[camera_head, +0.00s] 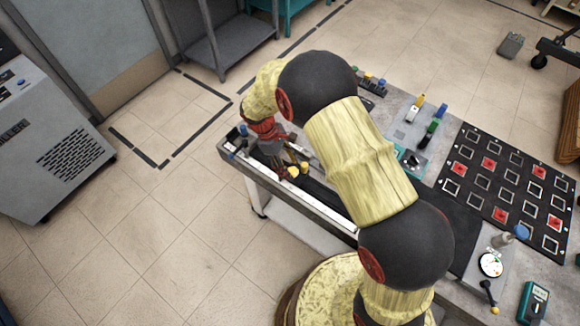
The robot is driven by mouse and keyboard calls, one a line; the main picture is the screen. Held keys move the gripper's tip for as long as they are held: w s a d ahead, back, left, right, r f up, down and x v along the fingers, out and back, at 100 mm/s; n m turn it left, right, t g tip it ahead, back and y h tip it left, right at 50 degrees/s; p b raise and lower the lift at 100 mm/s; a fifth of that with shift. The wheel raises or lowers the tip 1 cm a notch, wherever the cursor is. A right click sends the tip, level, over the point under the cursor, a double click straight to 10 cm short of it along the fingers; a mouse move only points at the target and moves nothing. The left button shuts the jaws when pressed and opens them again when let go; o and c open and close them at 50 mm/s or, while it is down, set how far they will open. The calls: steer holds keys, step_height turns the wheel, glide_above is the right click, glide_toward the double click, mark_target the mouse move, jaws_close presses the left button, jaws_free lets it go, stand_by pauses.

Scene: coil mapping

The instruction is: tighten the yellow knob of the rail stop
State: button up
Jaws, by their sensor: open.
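A small yellow knob (293,171) shows at the rail along the table's left edge, with a second small yellow part (304,167) close beside it. The body of the rail stop is small and mostly hidden, so I cannot tell its outline. The pale rail (322,202) runs diagonally along the table edge. My gripper (288,158) hangs from the red-banded wrist just above and left of the knob. It is open with nothing seen in it. The fingertips are small and dark here, and I cannot tell whether they touch the knob.
A black mat (497,185) with square frames and several red pieces covers the table's right part. Small coloured fixtures (430,130) stand on the back. A round dial (491,264) and a teal meter (533,302) are at front right. My arm hides the middle of the table.

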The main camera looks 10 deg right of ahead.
steer(key=v, duration=1.1)
steer(key=s+d+r+m+t+y+b, duration=0.1)
steer(key=s+d+r+m, duration=0.3)
steer(key=s, duration=0.4)
steer(key=s+d+r+m+t+y+b, duration=0.1)
steer(key=s+d+r+m+t+b, duration=0.2)
steer(key=s+d+r, duration=0.3)
steer(key=s+d+r+m+t+y+b, duration=0.2)
steer(key=s+d+r+m+t, duration=0.1)
steer(key=s+r, duration=0.6)
steer(key=shift+s+d+r+m+t+b, duration=0.4)
steer(key=shift+s+d+m, duration=0.25)
steer(key=shift+d+m, duration=0.3)
